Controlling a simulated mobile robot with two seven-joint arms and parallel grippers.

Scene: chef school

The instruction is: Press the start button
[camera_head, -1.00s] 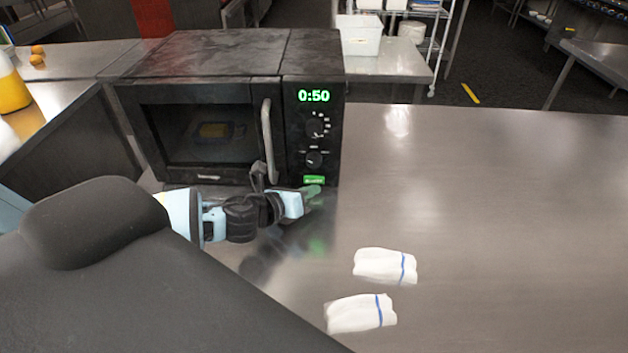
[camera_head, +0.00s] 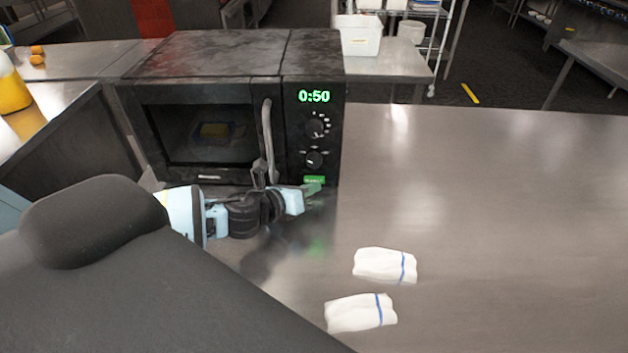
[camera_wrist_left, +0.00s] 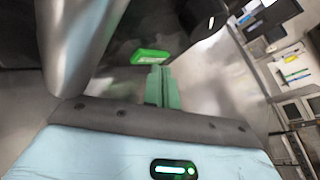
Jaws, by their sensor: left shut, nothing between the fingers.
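The black microwave (camera_head: 212,65) stands on the steel counter with its door shut. Its display (camera_head: 314,96) reads 0:50 in green. The green start button (camera_head: 314,180) is low on its control panel, below two knobs. The button also shows in the left wrist view (camera_wrist_left: 150,57). My left gripper (camera_head: 312,188) is shut and empty, with its greenish fingertips right at the button's lower edge. In the left wrist view the shut fingers (camera_wrist_left: 160,85) point at the button, just below it. I cannot tell whether they touch it. My right gripper is not in view.
Two white folded cloths with blue bands (camera_head: 385,266) (camera_head: 361,313) lie on the counter in front. The microwave's door handle (camera_head: 267,140) stands out just above my left wrist. The counter to the right (camera_head: 500,220) is clear.

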